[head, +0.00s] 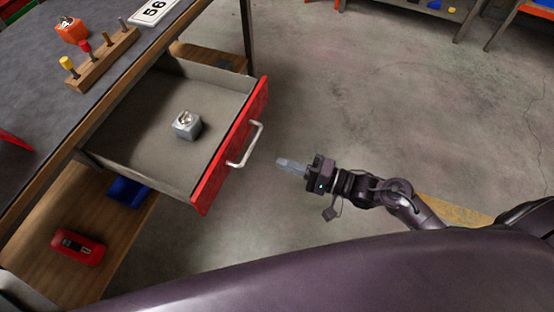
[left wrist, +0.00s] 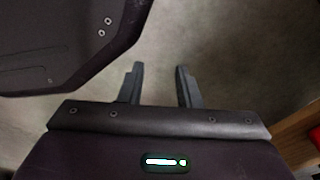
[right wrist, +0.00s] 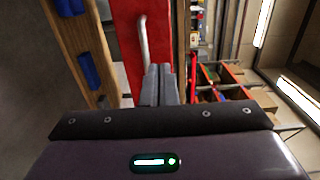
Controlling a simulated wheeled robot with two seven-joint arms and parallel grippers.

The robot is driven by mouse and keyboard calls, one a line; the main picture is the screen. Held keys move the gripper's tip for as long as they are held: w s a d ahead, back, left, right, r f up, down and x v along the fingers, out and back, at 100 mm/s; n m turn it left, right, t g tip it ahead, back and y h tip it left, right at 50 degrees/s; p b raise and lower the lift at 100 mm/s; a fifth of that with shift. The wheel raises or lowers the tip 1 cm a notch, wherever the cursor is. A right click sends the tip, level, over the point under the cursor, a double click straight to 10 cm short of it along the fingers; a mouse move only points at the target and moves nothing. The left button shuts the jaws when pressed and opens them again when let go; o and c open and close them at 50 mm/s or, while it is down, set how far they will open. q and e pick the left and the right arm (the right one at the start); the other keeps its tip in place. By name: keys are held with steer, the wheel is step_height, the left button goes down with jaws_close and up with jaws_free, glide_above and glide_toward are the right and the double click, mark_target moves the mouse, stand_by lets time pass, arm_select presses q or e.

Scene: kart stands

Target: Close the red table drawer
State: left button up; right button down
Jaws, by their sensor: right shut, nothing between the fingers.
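The red-fronted table drawer (head: 205,184) stands pulled out from the table in the head view, with a metal handle (head: 247,146) on its front. A small grey block with a shiny ring-like top (head: 187,125) sits inside it. My right gripper (head: 281,163) is shut and empty, a short way to the right of the handle and apart from it. In the right wrist view the shut fingers (right wrist: 158,85) point toward the red front (right wrist: 124,45), beside the handle (right wrist: 144,45). My left gripper (left wrist: 160,85) is open and empty over bare floor, seen only in its wrist view.
The table top (head: 45,60) carries a wooden peg rack (head: 103,62), an orange item (head: 71,30) and a number plate (head: 153,12). A lower shelf (head: 45,215) holds a red case (head: 77,247) and a blue bin (head: 127,192).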

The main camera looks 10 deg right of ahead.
mark_target(231, 145)
steer(key=x, duration=1.1)
steer(key=shift+w+b, duration=0.1)
steer(key=shift+b, duration=0.25)
arm_select(q)
steer(key=shift+w+d+r, duration=0.1)
steer(key=shift+w+r, duration=0.05)
steer(key=shift+w, duration=0.3)
steer(key=shift+w+d+r, duration=0.1)
steer(key=shift+w, duration=0.35)
arm_select(e)
steer(key=shift+w+a, duration=0.3)
steer(key=shift+a, duration=0.15)
